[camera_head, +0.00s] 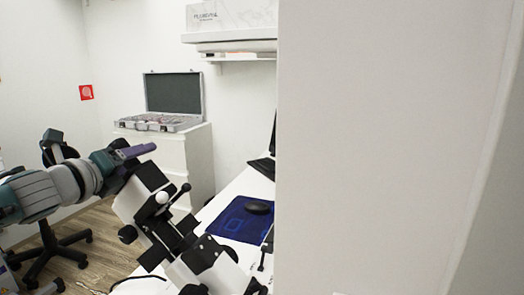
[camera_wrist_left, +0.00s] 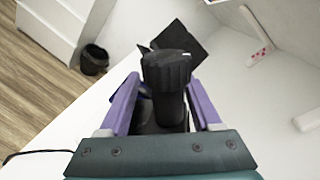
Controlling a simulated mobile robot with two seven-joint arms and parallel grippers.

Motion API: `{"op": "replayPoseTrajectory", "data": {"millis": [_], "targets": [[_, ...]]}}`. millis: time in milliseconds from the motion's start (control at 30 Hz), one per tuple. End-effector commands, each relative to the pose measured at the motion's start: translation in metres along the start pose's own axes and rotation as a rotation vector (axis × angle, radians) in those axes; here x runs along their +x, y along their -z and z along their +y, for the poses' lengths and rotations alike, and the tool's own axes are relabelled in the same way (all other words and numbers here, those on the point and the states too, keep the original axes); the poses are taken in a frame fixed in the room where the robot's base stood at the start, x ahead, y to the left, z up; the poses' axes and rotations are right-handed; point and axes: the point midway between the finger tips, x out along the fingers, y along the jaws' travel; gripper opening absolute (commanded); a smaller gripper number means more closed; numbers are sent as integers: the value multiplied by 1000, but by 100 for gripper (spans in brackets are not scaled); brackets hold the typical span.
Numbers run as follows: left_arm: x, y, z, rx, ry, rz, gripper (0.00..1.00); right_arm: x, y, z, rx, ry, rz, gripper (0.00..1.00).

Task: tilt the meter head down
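A white and black eye-test instrument (camera_head: 140,205) stands at the lower middle of the head view, with black knobs and a short black lever. I cannot tell for sure which part is the meter head. My left gripper (camera_head: 128,157) reaches in from the left at its upper end, with one purple finger showing above it. In the left wrist view, a black ribbed part (camera_wrist_left: 168,72) lies between the two purple fingers of my left gripper (camera_wrist_left: 165,85). The fingers stand apart on either side of it; a firm hold does not show. My right gripper is not in view.
A large white panel (camera_head: 390,150) blocks the right of the head view. A blue mat (camera_head: 235,226) with a black mouse (camera_head: 258,208) lies on the white table. An open lens case (camera_head: 160,122) sits on a white cabinet (camera_head: 198,160). A black chair base (camera_head: 50,243) stands left.

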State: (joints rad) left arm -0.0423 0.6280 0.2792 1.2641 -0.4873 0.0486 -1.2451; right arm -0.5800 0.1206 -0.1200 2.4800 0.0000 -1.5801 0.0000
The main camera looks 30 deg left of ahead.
Motion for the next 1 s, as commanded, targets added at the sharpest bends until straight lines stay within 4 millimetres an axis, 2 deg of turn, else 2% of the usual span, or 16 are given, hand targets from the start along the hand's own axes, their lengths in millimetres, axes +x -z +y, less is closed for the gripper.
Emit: {"op": "replayPoseTrajectory", "data": {"millis": [267,700,833,1000], "targets": [[-8,1,-1,1,4,3,65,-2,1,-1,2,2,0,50],[-79,0,0,1,0,2,65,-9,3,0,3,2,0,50],[-93,0,0,0,0,1,65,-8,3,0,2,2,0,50],[-99,0,0,0,1,-1,65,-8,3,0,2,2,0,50]]}}
